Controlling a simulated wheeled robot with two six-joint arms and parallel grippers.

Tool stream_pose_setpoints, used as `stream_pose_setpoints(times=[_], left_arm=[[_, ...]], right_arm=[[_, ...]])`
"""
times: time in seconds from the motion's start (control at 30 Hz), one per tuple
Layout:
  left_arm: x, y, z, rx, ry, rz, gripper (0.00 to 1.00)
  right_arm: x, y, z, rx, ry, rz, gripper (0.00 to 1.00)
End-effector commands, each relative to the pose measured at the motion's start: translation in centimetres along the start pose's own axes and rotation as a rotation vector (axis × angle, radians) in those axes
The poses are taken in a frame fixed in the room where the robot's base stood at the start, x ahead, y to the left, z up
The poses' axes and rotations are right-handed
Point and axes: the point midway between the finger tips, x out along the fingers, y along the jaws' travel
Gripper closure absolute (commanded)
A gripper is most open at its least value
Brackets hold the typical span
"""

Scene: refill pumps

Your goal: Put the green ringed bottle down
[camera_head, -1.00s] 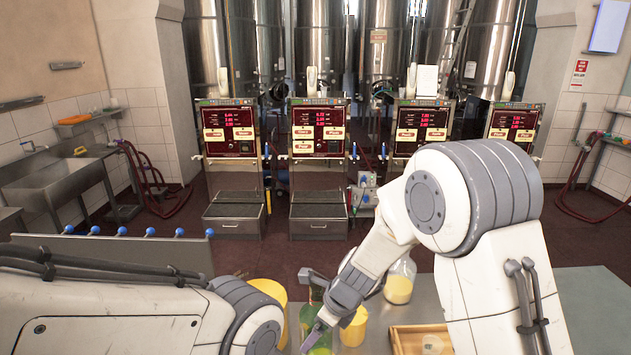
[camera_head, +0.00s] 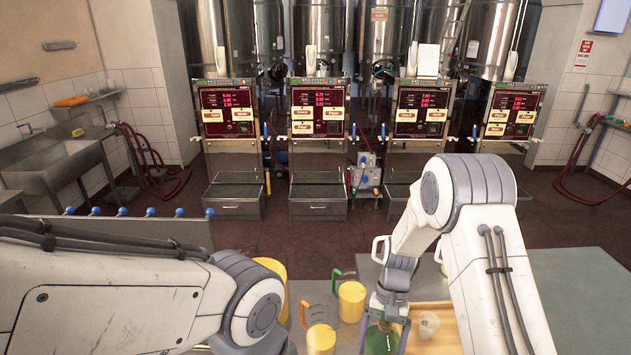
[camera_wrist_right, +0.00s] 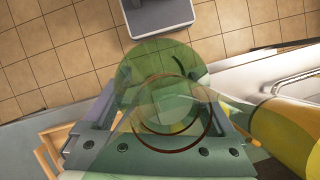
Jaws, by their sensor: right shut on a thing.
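The green bottle (camera_head: 380,340) is in my right gripper (camera_head: 386,318), which is shut on it from above, at the bottom of the head view. In the right wrist view the see-through green bottle (camera_wrist_right: 165,100) sits between the two fingers, with a dark red ring around it. It appears upright in the head view. It is at the left side of the wooden tray (camera_head: 420,345). Its base is cut off, so I cannot tell whether it touches anything. My left arm comes in at the lower left; its gripper is not visible.
A yellow-filled jug with a green handle (camera_head: 351,302) and one with an orange handle (camera_head: 320,338) stand left of the bottle. Another yellow container (camera_head: 274,272) is partly behind my left arm. A small clear glass (camera_head: 428,324) is at the tray. Grey counter (camera_head: 560,290) is clear at right.

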Motion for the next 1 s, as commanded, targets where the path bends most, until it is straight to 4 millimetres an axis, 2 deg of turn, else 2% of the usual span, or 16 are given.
stream_pose_setpoints(times=[0.27, 0.3, 0.53, 0.77, 1.0], left_arm=[[0.0, 0.0, 0.0, 0.000, 0.000, 0.000, 0.50], [1.1, -0.1, 0.0, 0.000, 0.001, 0.000, 0.50], [3.9, -0.3, 0.2, -0.001, 0.000, 0.000, 0.50], [8.9, -0.7, 0.5, -0.001, 0.000, 0.000, 0.50], [15.2, -1.1, 0.8, -0.002, 0.000, 0.000, 0.50]], right_arm=[[1.0, 4.7, -0.2, -0.353, -0.001, 0.147, 0.92], [2.0, 4.5, -0.7, -0.344, 0.001, 0.142, 0.92], [4.5, 4.3, -1.8, -0.338, 0.002, 0.139, 0.92], [9.2, 4.3, -3.7, -0.336, 0.002, 0.139, 0.92], [15.0, 4.3, -6.1, -0.335, 0.003, 0.138, 0.92]])
